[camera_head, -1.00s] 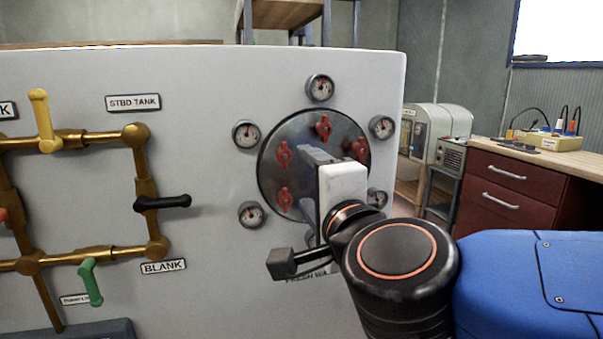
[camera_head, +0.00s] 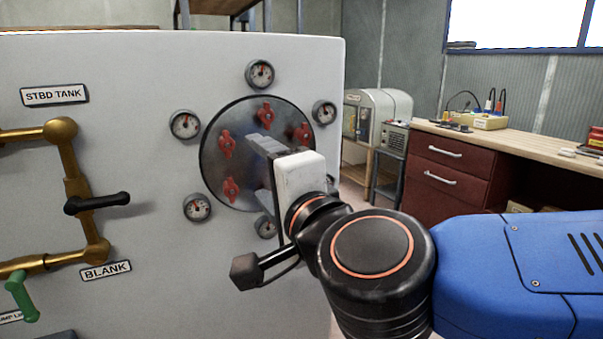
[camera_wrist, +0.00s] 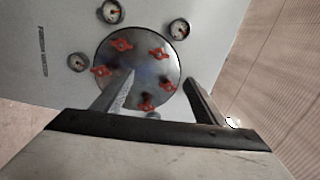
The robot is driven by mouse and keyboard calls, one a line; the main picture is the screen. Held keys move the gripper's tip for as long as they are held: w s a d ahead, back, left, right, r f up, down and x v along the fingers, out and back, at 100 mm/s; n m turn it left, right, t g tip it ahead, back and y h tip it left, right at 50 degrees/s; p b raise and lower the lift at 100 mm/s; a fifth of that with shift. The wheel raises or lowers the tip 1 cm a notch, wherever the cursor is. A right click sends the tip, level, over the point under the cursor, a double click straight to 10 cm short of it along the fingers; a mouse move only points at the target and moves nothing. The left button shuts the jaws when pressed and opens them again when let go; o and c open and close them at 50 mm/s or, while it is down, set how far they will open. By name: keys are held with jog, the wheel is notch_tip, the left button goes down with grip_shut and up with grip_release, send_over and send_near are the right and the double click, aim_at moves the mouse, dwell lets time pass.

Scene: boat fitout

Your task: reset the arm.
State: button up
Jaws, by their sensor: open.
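My gripper (camera_head: 262,150) reaches toward the white panel (camera_head: 120,150) in the head view, in front of a round metal plate (camera_head: 250,112). The plate carries several red wing knobs (camera_head: 226,145) and is partly hidden by my gripper. In the wrist view my gripper (camera_wrist: 160,90) has its two fingers spread wide with nothing between them. The plate (camera_wrist: 150,52) lies beyond the fingertips, its lower part partly covered by the left finger. I cannot tell the exact gap between fingers and plate.
Gauges (camera_head: 260,74) ring the plate. Brass pipes (camera_head: 70,160) with a black handle (camera_head: 97,203) and a green handle (camera_head: 22,298) are at left. A workbench with red drawers (camera_head: 450,170) stands at right, behind my arm. Some floor shows past the panel's right edge.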

jog(key=w+d+f+n+g+h, duration=0.1)
jog(key=w+d+f+n+g, duration=0.15)
jog(key=d+f+n, duration=0.45)
jog(key=w+d+f+n+g+h, duration=0.1)
jog(key=w+d+f+n+g, duration=0.15)
jog(key=d+f, duration=0.75)
jog(key=s+d+f+g+h, duration=0.2)
jog(key=s+d+f+h, duration=0.2)
jog(key=d+f, duration=0.3)
jog(key=s+d+f+g+h, duration=0.3)
jog(key=s+d+f, duration=0.4)
jog(key=d, duration=0.8)
jog(key=shift+s+n+h, duration=0.15)
jog(key=shift+n+h, duration=0.2)
jog(key=shift+h, duration=0.15)
jog(key=shift+d, duration=0.1)
